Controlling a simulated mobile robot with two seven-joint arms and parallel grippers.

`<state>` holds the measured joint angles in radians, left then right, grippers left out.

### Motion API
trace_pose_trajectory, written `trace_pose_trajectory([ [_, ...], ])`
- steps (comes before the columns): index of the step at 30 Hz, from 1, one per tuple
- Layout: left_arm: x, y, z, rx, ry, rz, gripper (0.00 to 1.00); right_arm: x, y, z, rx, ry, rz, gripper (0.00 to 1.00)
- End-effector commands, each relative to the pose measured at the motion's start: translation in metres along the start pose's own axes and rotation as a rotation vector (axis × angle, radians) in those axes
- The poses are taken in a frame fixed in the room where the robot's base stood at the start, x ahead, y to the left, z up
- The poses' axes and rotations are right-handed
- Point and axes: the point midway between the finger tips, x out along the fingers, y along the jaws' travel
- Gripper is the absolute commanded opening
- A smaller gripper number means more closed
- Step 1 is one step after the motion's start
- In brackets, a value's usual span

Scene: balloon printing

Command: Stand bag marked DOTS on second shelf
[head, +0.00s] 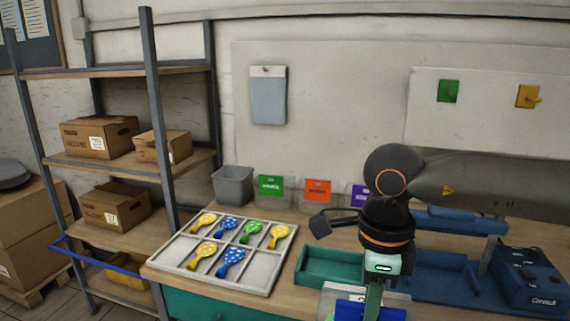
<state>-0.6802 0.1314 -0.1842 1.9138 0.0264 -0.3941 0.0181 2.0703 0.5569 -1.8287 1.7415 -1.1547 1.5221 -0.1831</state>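My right gripper (374,297), on the arm from the right, points down at the bottom of the head view. Its fingers overlap a grey bag with a blue label (347,309), cut off by the frame's bottom edge. I cannot tell whether they are closed on it. No DOTS marking is readable. Bags with green (270,187), orange (317,191) and purple (358,195) labels stand at the back of the bench; their print is too small to read. The shelf unit (190,160) stands left, with boxes on its middle levels. My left gripper is not in view.
A tray (178,263) of yellow, blue and green balloons lies on the bench. A grey bin (232,184) stands behind it. A green tray (330,268) and a blue machine (528,278) are nearer. Cartons (100,136), (164,146) and (114,206) occupy parts of the shelves.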

Motion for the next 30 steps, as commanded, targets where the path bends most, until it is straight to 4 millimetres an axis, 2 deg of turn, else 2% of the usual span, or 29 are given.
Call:
trace_pose_trajectory([
  [8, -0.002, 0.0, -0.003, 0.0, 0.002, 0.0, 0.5, 0.017, 0.0, -0.012, -0.233, 0.001, 0.007, 0.0],
  [14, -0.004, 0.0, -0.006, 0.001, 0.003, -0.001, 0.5, 0.035, 0.0, -0.024, -0.503, 0.0, 0.01, 0.0],
  [30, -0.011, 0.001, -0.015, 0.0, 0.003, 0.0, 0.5, 0.096, 0.015, -0.071, -1.528, -0.005, 0.007, 0.0],
])
